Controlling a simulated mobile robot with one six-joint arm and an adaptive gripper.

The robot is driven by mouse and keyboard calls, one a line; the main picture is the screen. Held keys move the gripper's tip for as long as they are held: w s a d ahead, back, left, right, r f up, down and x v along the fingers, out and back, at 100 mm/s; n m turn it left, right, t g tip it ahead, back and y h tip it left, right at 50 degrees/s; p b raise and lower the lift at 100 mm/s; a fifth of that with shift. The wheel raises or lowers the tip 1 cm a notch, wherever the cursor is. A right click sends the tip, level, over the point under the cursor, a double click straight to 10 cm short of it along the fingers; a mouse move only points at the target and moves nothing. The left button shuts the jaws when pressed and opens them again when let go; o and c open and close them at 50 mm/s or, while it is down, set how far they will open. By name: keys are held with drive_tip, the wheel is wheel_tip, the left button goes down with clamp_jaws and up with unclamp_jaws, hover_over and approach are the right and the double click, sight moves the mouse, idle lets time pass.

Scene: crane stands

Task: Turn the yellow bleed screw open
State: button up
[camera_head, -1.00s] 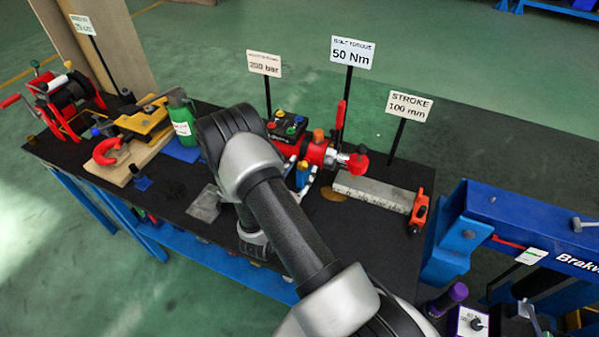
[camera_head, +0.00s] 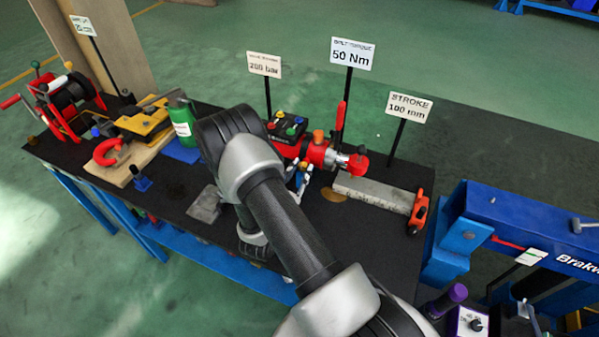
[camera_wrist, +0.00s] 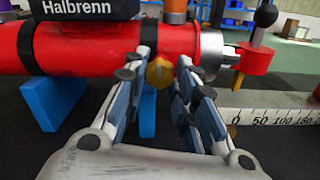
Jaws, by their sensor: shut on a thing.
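The yellow bleed screw (camera_wrist: 160,73) is on the near side of the red cylinder (camera_wrist: 80,50), in the middle of the wrist view. My gripper (camera_wrist: 161,65) reaches to it from below, with one finger on each side of the screw. Its fingers are closed in on the screw, and its far end stays visible between the fingertips. In the head view the red cylinder (camera_head: 316,153) is right of my arm, and my gripper's fingers (camera_head: 300,180) show only in part below it.
The cylinder rests on blue supports (camera_wrist: 52,100). Sign posts (camera_head: 347,100) stand behind.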

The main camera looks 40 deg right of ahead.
drive_tip(key=n, duration=0.3)
drive_tip(key=shift+n+p, duration=0.3)
drive_tip(key=shift+n, duration=0.1)
drive_tip(key=o, duration=1.1)
drive_tip(key=shift+c, duration=0.2)
drive_tip(key=v, duration=1.2)
